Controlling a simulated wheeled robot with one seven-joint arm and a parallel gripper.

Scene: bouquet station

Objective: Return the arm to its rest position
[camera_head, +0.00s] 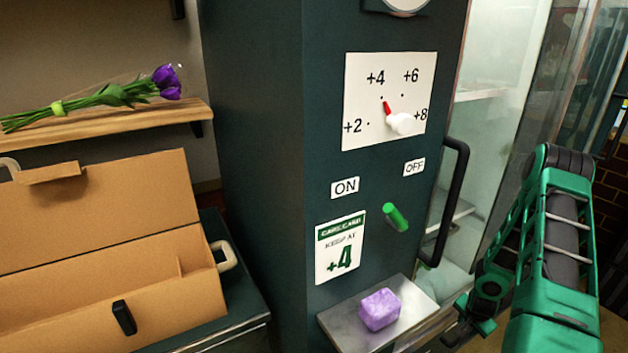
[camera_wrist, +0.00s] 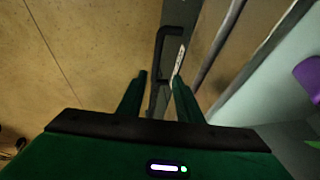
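My arm (camera_head: 560,240), green and dark grey, is bent at the right of the head view, in front of the glass-fronted cabinet. My gripper (camera_wrist: 160,76) shows in the wrist view with its two green fingers apart and nothing between them. A black door handle (camera_wrist: 162,50) lies beyond the fingertips there; I cannot tell the exact gap. The same handle (camera_head: 452,200) stands upright beside the dark panel in the head view. My fingertips cannot be made out clearly in the head view.
The dial's red pointer (camera_head: 387,108) points towards +4. A green lever (camera_head: 395,217) sits below the ON and OFF labels. A purple block (camera_head: 380,310) rests on a metal shelf (camera_head: 345,325). Purple flowers (camera_head: 168,82) lie on a wooden shelf (camera_head: 120,122) above an open cardboard box (camera_head: 90,250).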

